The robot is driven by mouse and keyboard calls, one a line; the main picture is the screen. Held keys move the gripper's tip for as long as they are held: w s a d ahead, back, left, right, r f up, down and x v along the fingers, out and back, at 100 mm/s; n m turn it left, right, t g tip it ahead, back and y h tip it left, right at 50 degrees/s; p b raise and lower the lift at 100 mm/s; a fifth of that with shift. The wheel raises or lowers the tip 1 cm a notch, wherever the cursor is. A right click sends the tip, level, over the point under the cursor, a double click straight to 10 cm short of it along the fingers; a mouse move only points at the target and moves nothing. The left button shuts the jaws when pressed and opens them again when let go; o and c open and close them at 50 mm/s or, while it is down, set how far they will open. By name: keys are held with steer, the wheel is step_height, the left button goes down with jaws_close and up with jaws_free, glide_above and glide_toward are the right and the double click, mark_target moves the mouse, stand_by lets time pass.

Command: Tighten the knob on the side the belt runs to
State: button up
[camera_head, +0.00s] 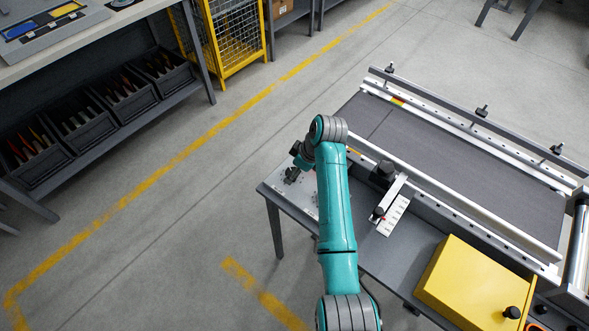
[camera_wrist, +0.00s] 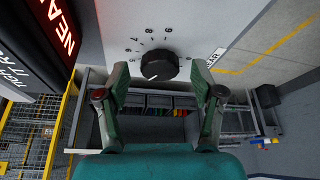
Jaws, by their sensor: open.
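In the wrist view a round black knob (camera_wrist: 160,66) with a pale pointer line sits on a light panel (camera_wrist: 215,20) with numbers around it. My gripper (camera_wrist: 159,76) is open, with one green finger on each side of the knob and a gap to both. I cannot tell how deep the fingers reach. In the head view my gripper (camera_head: 293,172) is small and dark at the left end of the conveyor frame. The grey belt (camera_head: 455,165) lies to its right. A dark display (camera_wrist: 48,25) shows red letters reading "NEAR". A small "NEAR" label (camera_wrist: 215,57) is at the panel's right edge.
Beside the belt are another black knob (camera_head: 378,213), a white scale (camera_head: 396,216) and a yellow box (camera_head: 468,283). A workbench with dark bins (camera_head: 75,125) and a yellow mesh cage (camera_head: 228,38) stand at the left. The floor between is clear.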

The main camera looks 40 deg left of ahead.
steer(key=shift+f, duration=0.1)
steer(key=c, duration=1.1)
steer(key=shift+c, duration=0.2)
steer(key=shift+m, duration=0.3)
steer(key=m, duration=0.1)
steer(key=m+t, duration=0.1)
steer(key=m, duration=0.1)
steer(key=shift+s+m+t, duration=0.25)
steer(key=shift+m+t, duration=0.05)
steer(key=m+t, duration=0.1)
steer(key=m, duration=0.3)
steer(key=shift+s+a+m+t+h, duration=0.1)
steer(key=shift+s+m+t+h, duration=0.05)
steer(key=shift+m+t+h, duration=0.2)
steer(key=m+t+h, duration=0.1)
steer(key=m, duration=0.3)
steer(key=shift+s+a, duration=0.1)
steer(key=shift+a, duration=0.05)
steer(key=m+h, duration=0.1)
steer(key=m, duration=0.1)
steer(key=m+t, duration=0.1)
steer(key=m, duration=0.2)
steer(key=shift+a+h, duration=0.1)
steer(key=shift+h, duration=0.25)
